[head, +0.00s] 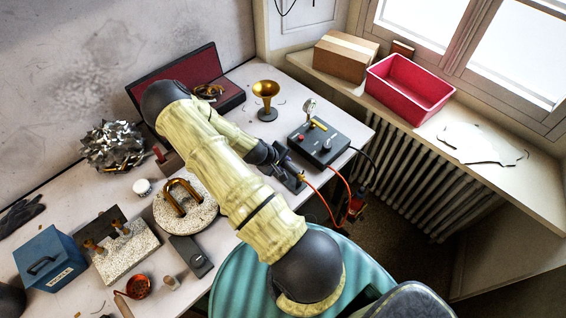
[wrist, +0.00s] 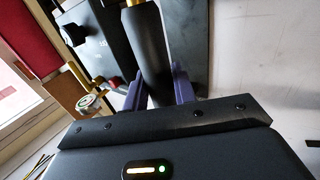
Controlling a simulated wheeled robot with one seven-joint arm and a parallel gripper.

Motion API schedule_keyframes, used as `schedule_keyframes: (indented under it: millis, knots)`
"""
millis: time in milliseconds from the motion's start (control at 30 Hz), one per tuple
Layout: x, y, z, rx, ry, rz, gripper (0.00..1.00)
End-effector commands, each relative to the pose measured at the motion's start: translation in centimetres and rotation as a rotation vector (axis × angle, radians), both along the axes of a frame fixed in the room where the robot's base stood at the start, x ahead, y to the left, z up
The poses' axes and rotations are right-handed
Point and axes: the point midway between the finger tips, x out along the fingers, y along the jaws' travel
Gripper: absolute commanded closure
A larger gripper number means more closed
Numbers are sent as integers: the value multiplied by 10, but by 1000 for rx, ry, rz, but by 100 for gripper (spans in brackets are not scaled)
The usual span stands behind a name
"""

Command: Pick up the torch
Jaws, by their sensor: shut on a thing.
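The torch (wrist: 151,58) has a dark cylindrical handle with a brass-coloured end at the top of the wrist view. My gripper (wrist: 160,90) has its two purple fingers on either side of the handle and is shut on it. In the head view my gripper (head: 284,160) is at the right part of the bench, just left of the control box. My arm and gripper hide most of the torch there. I cannot tell whether the torch still touches its dark stand (head: 291,184).
A black control box (head: 320,143) with a red knob and gauge stands close by. An orange hose (head: 318,193) hangs past the bench edge. A brass horn bell (head: 266,91) stands behind. A round stone-like slab (head: 198,213) with bent brass tubing lies left, beneath my arm.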

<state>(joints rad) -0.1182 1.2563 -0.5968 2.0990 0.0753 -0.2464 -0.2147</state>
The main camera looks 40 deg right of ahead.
Motion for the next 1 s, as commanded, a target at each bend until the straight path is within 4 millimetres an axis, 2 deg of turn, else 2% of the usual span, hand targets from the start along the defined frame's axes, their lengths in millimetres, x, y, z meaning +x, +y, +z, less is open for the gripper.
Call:
schedule_keyframes:
  millis: [267,500,700,1000]
  knots:
    - [1,0,25,0,-6,-1,96]
    - [2,0,64,-1,-6,0,96]
    - [1,0,90,-1,-5,1,96]
    - [0,0,99,0,0,0,96]
